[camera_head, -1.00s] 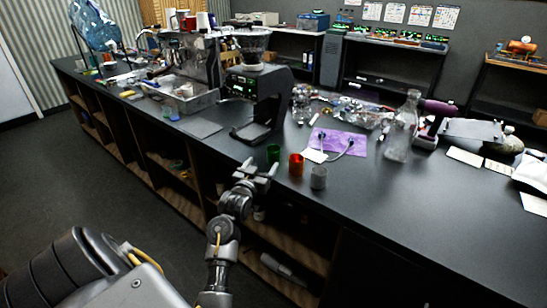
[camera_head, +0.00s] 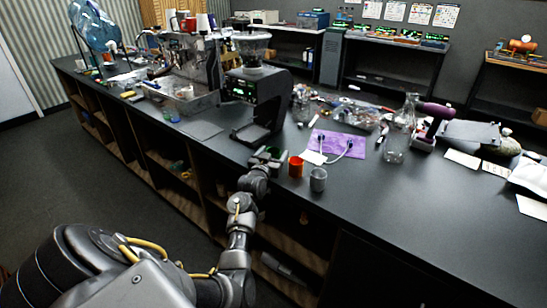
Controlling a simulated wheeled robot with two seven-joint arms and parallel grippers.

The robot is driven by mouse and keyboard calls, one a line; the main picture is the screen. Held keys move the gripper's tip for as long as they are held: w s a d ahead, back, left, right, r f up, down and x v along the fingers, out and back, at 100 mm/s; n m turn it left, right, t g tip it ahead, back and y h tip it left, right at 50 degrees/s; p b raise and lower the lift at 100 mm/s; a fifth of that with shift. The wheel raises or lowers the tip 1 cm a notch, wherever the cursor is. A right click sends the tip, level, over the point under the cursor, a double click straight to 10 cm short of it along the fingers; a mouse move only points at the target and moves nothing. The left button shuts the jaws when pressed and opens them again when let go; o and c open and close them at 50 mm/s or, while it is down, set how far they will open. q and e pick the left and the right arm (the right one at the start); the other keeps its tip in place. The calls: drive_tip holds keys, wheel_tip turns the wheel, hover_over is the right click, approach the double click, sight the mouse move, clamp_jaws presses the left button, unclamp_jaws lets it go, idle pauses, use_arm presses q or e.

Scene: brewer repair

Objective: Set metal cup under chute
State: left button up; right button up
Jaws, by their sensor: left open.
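The grey metal cup (camera_head: 318,180) stands upright on the dark counter near its front edge, rightmost of three small cups. A green cup (camera_head: 274,151) is mostly hidden by my left gripper (camera_head: 268,156). The gripper is open at the counter edge, with its fingers at the green cup; I cannot tell whether they touch it. The black grinder (camera_head: 258,88) stands behind the cups, with its chute side above a black base. My right gripper is not in view.
A purple cloth (camera_head: 338,144) with cables lies behind the cups, near a glass flask (camera_head: 401,130). A dark flat mat (camera_head: 201,130) and an espresso machine (camera_head: 188,75) are left of the grinder. The counter's front right is clear.

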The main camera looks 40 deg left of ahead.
use_arm(q)
drive_tip(key=shift+w+a, duration=0.2)
drive_tip(key=shift+w, duration=0.2)
drive_tip(key=c, duration=1.2)
drive_tip(key=shift+o, duration=0.2)
